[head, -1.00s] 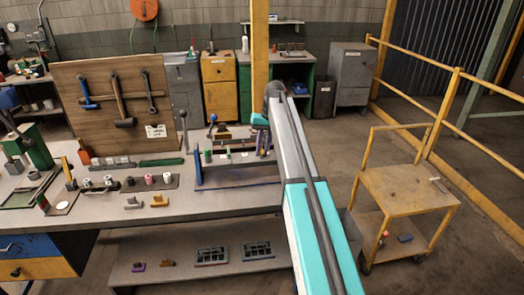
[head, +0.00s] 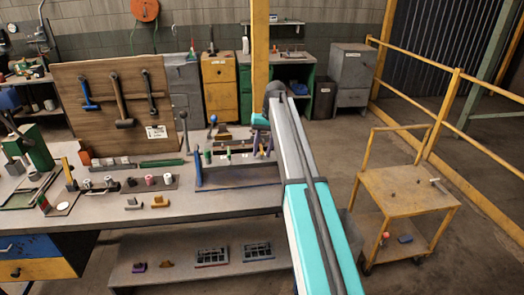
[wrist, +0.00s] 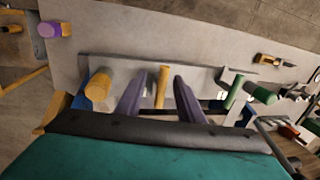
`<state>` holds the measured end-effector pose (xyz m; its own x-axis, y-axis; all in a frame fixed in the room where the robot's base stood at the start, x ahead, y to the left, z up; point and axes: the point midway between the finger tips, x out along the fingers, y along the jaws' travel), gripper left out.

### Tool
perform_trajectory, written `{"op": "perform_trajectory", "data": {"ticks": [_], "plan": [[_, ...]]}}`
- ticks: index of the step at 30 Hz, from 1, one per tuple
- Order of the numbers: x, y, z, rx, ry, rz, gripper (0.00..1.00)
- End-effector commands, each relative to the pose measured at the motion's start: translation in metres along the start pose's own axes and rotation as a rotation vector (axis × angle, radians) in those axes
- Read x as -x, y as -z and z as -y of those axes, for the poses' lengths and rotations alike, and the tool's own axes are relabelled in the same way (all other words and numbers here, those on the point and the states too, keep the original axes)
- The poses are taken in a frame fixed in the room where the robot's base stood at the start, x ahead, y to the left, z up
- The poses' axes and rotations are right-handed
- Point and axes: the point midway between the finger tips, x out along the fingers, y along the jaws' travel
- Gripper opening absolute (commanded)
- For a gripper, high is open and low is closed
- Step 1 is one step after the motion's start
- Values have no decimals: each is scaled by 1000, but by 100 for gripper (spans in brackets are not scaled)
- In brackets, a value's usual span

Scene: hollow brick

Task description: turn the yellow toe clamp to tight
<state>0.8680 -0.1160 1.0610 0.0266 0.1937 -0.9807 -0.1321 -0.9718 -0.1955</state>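A narrow yellow handle, seemingly the yellow toe clamp (wrist: 162,86), stands between the fingers of my gripper (wrist: 159,76) in the wrist view. The purple-grey fingers are open, one on each side of it, with a visible gap on both sides. I cannot tell which way the clamp is turned. In the head view my gripper (head: 263,150) hangs over the right end of the blue-edged fixture (head: 235,182) on the bench; the handle cannot be made out there. A thicker orange-yellow cylinder (wrist: 99,86) stands left of the fingers in the wrist view.
Green handles (wrist: 236,92) stand on the same fixture, right of my gripper in the wrist view. A tool board (head: 100,75) stands behind, and a yellow cart (head: 408,190) stands at the right.

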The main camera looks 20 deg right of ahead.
Motion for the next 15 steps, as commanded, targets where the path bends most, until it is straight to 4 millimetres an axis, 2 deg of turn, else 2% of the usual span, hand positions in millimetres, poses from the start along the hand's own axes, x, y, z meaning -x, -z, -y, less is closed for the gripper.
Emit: {"op": "perform_trajectory", "data": {"ticks": [8,15], "plan": [[29,0,1,0,0,-1,34],[63,1,1,1,0,-1,34]]}}
